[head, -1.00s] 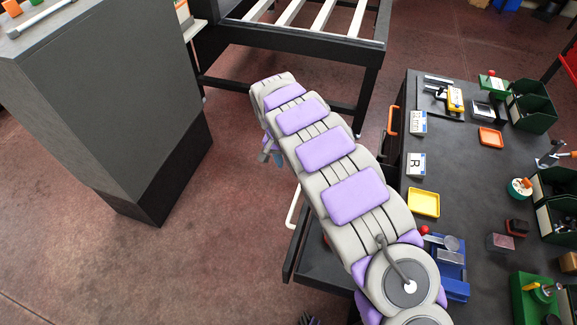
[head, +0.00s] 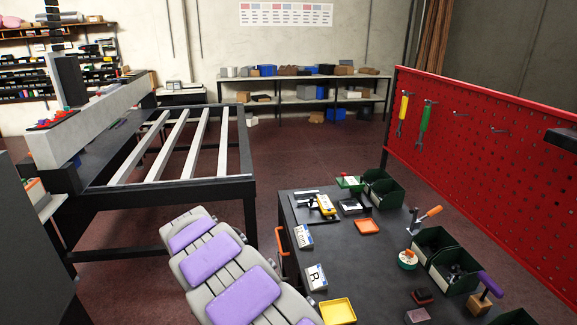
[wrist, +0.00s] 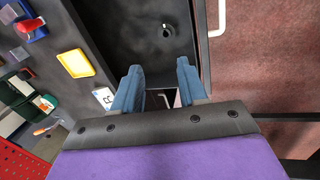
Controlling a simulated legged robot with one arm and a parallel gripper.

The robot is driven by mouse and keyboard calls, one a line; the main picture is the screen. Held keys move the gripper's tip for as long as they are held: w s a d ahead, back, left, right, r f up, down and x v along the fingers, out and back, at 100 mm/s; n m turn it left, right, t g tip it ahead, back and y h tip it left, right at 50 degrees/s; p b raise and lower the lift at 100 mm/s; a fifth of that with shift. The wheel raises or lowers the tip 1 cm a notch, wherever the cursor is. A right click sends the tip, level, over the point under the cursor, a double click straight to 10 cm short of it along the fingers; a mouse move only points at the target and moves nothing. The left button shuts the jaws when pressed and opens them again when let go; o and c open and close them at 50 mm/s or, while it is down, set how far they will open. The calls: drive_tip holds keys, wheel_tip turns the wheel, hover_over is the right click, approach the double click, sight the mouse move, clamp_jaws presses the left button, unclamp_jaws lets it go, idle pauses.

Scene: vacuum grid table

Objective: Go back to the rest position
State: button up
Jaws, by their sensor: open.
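My gripper (wrist: 158,78) shows in the wrist view with its two blue fingers apart and nothing between them. It hangs over the side of the dark workbench (wrist: 60,30), beside what looks like an open dark drawer (wrist: 130,28) with a white handle (wrist: 221,14). In the head view my grey and purple arm rises from the bottom edge at centre left, and the gripper itself is not visible there. The slatted grid table (head: 152,189) stands beyond the arm, apart from it.
The workbench (head: 345,258) at the right holds a yellow tray (head: 338,311), an orange tray (head: 367,227), green bins (head: 383,190) and small tools. A red pegboard (head: 470,150) stands behind it. Brown floor (head: 300,165) is clear between the grid table and the back shelf (head: 300,88).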

drive_tip(key=s+d+r+m, duration=0.1)
drive_tip(key=s+d+r, duration=0.25)
drive_tip(key=d, duration=0.35)
drive_tip(key=s+d+r+g, duration=0.15)
drive_tip(key=d+r, duration=0.25)
drive_tip(key=d, duration=0.4)
drive_tip(key=s+d+r+m, duration=0.1)
drive_tip(key=s+d+r, duration=0.3)
drive_tip(key=d, duration=0.3)
drive_tip(key=s+d+y, duration=0.1)
drive_tip(key=s+d, duration=0.3)
drive_tip(key=s, duration=0.8)
drive_tip(key=s+d+y, duration=0.1)
drive_tip(key=s+d, duration=0.4)
drive_tip(key=s, duration=0.8)
drive_tip(key=shift+s+n+g+y, duration=0.15)
drive_tip(key=shift+n+g+y, duration=0.2)
drive_tip(key=shift+n+y, duration=0.05)
